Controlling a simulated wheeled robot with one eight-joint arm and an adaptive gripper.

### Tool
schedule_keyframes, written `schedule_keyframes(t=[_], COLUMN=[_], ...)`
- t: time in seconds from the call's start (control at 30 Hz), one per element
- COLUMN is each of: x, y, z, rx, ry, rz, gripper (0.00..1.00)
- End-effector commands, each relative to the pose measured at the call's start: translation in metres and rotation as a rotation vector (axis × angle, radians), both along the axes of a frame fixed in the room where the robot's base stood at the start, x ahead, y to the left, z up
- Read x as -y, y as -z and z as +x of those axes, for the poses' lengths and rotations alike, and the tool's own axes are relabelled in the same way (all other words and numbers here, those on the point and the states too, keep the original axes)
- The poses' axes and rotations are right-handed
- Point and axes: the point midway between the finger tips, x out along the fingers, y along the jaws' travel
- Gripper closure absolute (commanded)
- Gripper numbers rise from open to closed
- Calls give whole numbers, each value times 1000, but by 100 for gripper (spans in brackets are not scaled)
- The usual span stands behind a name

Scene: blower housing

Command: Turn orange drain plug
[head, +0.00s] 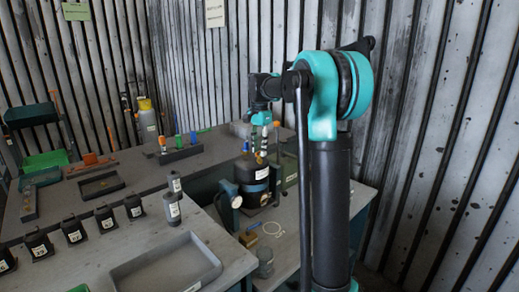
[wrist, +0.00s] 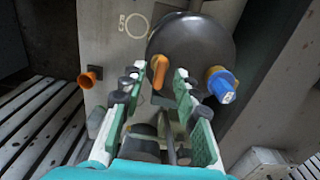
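My gripper (wrist: 158,80) is open, with its two green fingers apart in the wrist view. An orange lever-shaped piece (wrist: 160,70) shows between the fingertips, in front of a dark round body (wrist: 195,45); I cannot tell whether the fingers touch it. An orange flared knob (wrist: 91,77) sits to the left, outside the fingers. I cannot tell for sure which orange piece is the drain plug. In the head view my gripper (head: 261,142) points down over a dark cylindrical housing (head: 252,172), and the orange piece there is mostly hidden.
A blue-capped fitting (wrist: 221,84) stands close to the right finger. In the head view a grey tray (head: 165,272) and several black labelled blocks (head: 74,230) lie on the benches. A grey bottle (head: 172,208) stands left of the housing.

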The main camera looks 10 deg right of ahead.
Motion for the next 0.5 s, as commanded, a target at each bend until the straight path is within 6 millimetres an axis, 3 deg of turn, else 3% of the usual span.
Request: schedule_keyframes(t=[0.33, 0.5], x=[0, 0], y=[4, 4], z=[0, 0], rx=[0, 0], ry=[0, 0], rz=[0, 0], gripper=[69, 89])
